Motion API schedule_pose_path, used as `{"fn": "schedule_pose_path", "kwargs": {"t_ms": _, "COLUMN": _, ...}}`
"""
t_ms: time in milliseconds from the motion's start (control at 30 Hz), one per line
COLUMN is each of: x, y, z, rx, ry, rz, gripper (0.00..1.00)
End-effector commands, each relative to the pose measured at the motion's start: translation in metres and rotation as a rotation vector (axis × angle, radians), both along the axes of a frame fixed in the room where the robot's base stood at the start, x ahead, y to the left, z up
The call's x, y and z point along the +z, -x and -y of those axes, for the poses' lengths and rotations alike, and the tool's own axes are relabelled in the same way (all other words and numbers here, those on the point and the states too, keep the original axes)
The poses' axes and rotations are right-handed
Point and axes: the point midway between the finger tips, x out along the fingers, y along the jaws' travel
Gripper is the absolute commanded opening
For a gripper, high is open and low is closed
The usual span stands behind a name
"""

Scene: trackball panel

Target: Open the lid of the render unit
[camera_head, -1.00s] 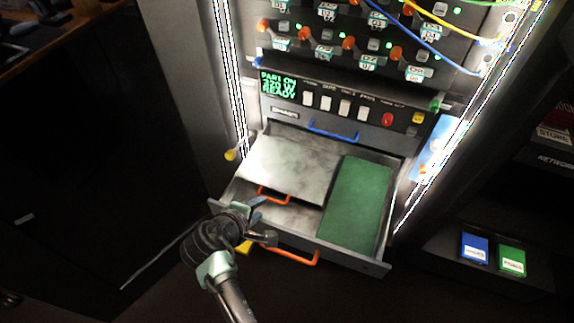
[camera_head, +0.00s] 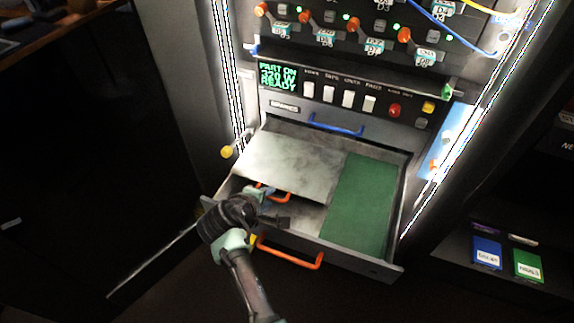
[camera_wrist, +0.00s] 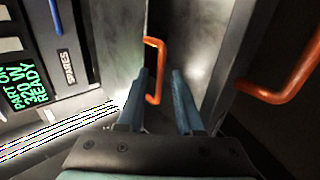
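The pulled-out drawer (camera_head: 372,264) of the render unit has a grey metal lid (camera_head: 290,165) over its left and rear part. A small orange handle (camera_head: 283,197) sits at the lid's front edge; it also shows in the wrist view (camera_wrist: 160,72). My gripper (camera_head: 266,194) is at this handle, over the drawer's left front. In the wrist view its two blue fingers (camera_wrist: 161,72) are apart, with the handle's bar between their tips. I cannot tell whether they touch it. My wrist hides part of the drawer's left front.
A larger orange handle (camera_head: 290,255) is on the drawer front, below my gripper. A green pad (camera_head: 360,200) lies in the drawer's right side. Above is a control panel with a green display (camera_head: 278,76) and a blue handle (camera_head: 335,127). Bright light strips flank the rack.

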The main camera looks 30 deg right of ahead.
Motion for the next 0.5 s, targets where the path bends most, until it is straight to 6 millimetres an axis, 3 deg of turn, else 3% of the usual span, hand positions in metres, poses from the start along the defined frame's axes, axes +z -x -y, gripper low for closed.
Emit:
{"fn": "schedule_pose_path", "kwargs": {"t_ms": 100, "x": 0.0004, "y": 0.0000, "z": 0.0001, "rx": 0.000, "ry": 0.000, "rz": 0.000, "gripper": 0.33}}
{"fn": "schedule_pose_path", "kwargs": {"t_ms": 300, "x": 0.0004, "y": 0.0000, "z": -0.0001, "rx": 0.000, "ry": 0.000, "rz": 0.000, "gripper": 0.00}}
{"fn": "schedule_pose_path", "kwargs": {"t_ms": 500, "x": 0.0019, "y": 0.0000, "z": -0.0001, "rx": 0.000, "ry": 0.001, "rz": 0.001, "gripper": 0.00}}
